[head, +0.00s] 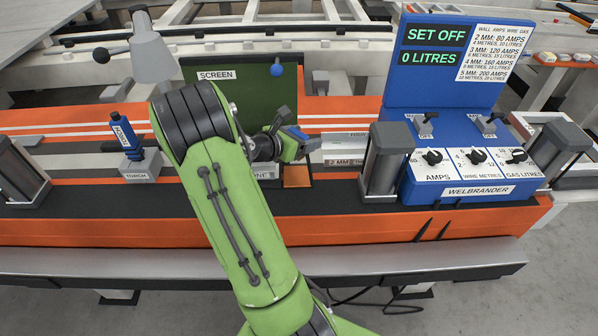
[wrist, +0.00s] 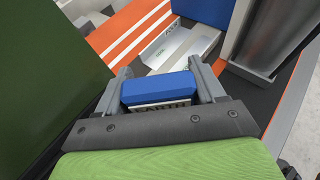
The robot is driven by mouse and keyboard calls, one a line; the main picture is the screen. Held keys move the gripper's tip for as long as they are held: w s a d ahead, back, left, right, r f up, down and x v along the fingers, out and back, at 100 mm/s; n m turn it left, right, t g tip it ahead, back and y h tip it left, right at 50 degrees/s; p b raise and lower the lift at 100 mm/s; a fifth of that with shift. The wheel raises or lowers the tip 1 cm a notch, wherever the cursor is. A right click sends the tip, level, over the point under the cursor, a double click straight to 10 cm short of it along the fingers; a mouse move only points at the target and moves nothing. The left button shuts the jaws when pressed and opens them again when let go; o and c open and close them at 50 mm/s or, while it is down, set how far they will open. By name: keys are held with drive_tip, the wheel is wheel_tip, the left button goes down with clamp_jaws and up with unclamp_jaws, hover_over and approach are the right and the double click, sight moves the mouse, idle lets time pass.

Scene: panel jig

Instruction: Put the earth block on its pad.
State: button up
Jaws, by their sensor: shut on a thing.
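My gripper (head: 304,142) is shut on the earth block (wrist: 158,88), a blue block with a white label, partly hidden, that seems to read EARTH. In the wrist view the fingers (wrist: 160,88) stand on either side of the block. In the head view the block (head: 297,132) is a small blue piece at the fingertips, in front of the green screen's right edge. A copper-brown patch (head: 297,178) shows on the bench below the gripper; I cannot tell for sure that it is the pad. The wrist view shows no clear pad under the block.
The green screen (head: 215,73) stands close left of the gripper. A grey clamp post (head: 386,158) and the blue welder box (head: 470,180) stand to the right. Light metal plates (head: 345,145) lie behind. A torch on a stand (head: 140,160) is at left.

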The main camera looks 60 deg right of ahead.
sight(301, 172)
wheel_tip(301, 172, down, 10)
drive_tip(key=b, duration=0.4)
drive_tip(key=shift+r, duration=0.2)
drive_tip(key=shift+w+r, duration=0.1)
drive_tip(key=shift+r, duration=0.05)
drive_tip(key=o, duration=1.4)
